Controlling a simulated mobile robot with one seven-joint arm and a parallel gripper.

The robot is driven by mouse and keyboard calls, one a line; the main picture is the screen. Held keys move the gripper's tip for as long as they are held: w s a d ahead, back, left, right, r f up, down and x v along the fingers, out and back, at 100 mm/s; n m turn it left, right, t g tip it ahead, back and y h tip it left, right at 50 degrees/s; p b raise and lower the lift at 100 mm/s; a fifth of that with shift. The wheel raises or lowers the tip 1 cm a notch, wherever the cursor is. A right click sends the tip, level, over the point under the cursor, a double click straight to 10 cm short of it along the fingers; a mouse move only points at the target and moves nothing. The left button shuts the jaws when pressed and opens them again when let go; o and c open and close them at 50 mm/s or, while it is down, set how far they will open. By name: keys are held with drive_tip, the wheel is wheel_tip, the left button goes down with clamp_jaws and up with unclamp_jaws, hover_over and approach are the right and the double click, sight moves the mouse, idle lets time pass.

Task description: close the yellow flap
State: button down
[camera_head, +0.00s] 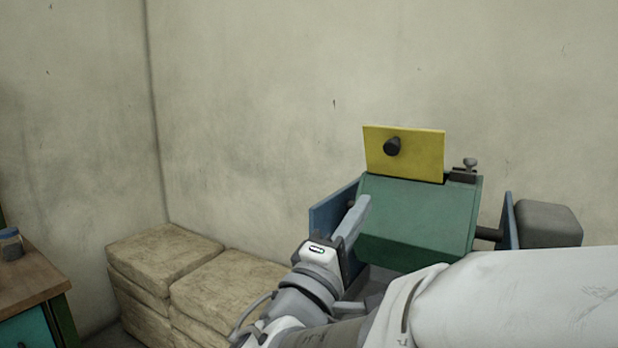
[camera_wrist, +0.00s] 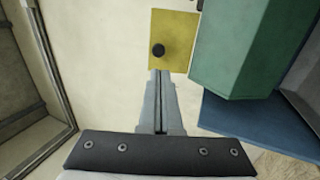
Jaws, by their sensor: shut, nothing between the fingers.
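The yellow flap (camera_head: 420,152) stands upright above the top of the green housing (camera_head: 415,220), with a dark round knob (camera_head: 393,147) on its face. In the wrist view the flap (camera_wrist: 180,30) is ahead of the fingertips, with its knob (camera_wrist: 158,50) just beyond them. My gripper (camera_head: 362,205) is in front of the left part of the housing, below the flap, and appears apart from it. In the wrist view my gripper (camera_wrist: 161,75) has its two fingers together with nothing between them. My forearm hides the lower part of the machine.
Blue side plates (camera_head: 333,205) flank the housing, and a grey block (camera_head: 548,224) sits at the right. A small clamp-like part (camera_head: 466,168) is beside the flap. Stacked beige bales (camera_head: 165,250) and a wooden table (camera_head: 25,275) with a jar (camera_head: 10,245) are at left.

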sight(392, 148)
drive_tip(key=x, duration=0.4)
drive_tip(key=p+x, duration=0.1)
drive_tip(key=x, duration=0.8)
drive_tip(key=shift+w+a+r+p, duration=0.1)
drive_tip(key=shift+w+r+p, duration=0.25)
drive_tip(key=shift+w, duration=0.1)
